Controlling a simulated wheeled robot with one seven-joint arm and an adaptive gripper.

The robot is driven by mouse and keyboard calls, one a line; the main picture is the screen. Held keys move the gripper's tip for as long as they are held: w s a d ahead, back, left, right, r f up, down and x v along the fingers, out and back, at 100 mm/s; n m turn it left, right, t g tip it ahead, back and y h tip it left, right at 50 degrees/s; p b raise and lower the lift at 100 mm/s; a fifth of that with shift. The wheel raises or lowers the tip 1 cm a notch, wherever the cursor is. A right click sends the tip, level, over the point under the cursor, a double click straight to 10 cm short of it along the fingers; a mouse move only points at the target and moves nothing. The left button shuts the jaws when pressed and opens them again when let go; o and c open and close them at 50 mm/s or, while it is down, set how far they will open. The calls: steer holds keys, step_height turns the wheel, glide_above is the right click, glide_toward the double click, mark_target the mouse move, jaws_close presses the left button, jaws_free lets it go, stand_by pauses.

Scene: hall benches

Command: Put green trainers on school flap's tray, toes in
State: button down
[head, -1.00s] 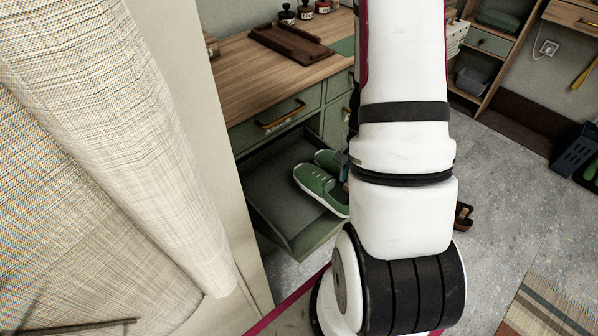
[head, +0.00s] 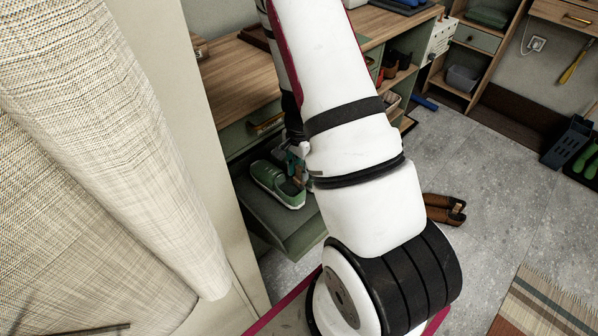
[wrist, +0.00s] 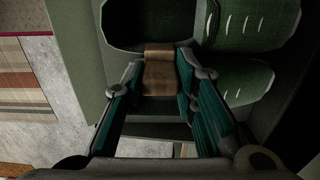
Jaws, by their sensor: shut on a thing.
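One green trainer with a pale sole (head: 277,183) shows at the open green flap's tray (head: 300,234), its toe end up and left toward the cabinet. The other is mostly hidden behind my arm. My gripper (head: 297,166) is at the trainers' near end, partly covered by my arm. In the wrist view, my gripper (wrist: 160,98) has its teal-padded fingers on either side of a brown piece (wrist: 160,72) that meets the green trainers (wrist: 240,80). I cannot tell whether the soles touch the tray floor.
The wooden-topped cabinet (head: 238,90) stands above the flap. A pale curtain (head: 150,150) and wall edge close off the left. Grey floor between is clear.

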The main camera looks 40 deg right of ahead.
steer(key=shift+f, duration=0.45)
steer(key=shift+f, duration=0.1)
steer(key=c, duration=1.3)
jaws_free()
step_height(320, 180, up, 12)
steer(key=p, duration=0.3)
steer(key=s+a+r+n+t+y, duration=0.1)
steer(key=s+a+r+n, duration=0.25)
steer(key=a+r, duration=0.5)
steer(key=s+a+r+n+y, duration=0.1)
steer(key=s+a+r+n, duration=0.1)
steer(key=a+r+n, duration=0.6)
steer(key=s+a+r+n+h, duration=0.1)
steer(key=s+r+n, duration=0.2)
steer(key=s, duration=0.5)
steer(key=s+a+r+n+t+h, duration=0.1)
steer(key=s+a+r+n, duration=0.1)
steer(key=s+r, duration=0.4)
steer(key=s+n, duration=0.1)
steer(key=s, duration=0.2)
steer(key=shift+a+r, duration=0.25)
